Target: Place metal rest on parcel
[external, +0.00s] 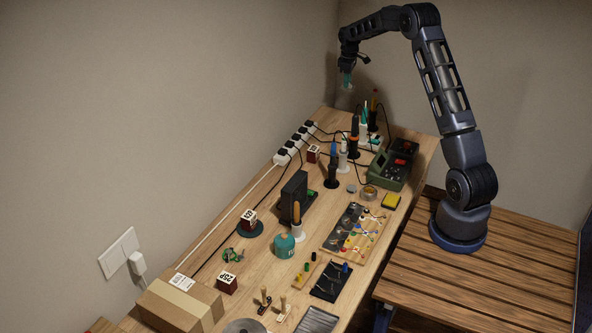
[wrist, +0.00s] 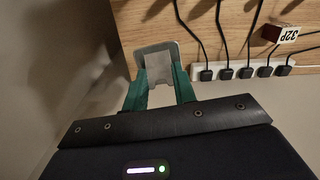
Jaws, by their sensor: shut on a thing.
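My gripper (external: 347,83) is raised high above the far end of the bench. In the wrist view its teal fingers (wrist: 160,92) are shut on a pale grey metal piece, which looks like the metal rest (wrist: 157,50). The rest shows as a flat plate with rounded corners and a narrower part between the fingers. In the external view it is too small to make out clearly. The parcel (external: 178,307) is a brown cardboard box with a tape strip and a white label, at the near left end of the bench, far from my gripper. Its top is bare.
A power strip (external: 295,143) with several plugs and black cables runs along the wall edge. Soldering irons in stands (external: 332,165), a black upright box (external: 294,197), a teal round container (external: 284,245) and a marked cube (external: 227,283) stand between my gripper and the parcel.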

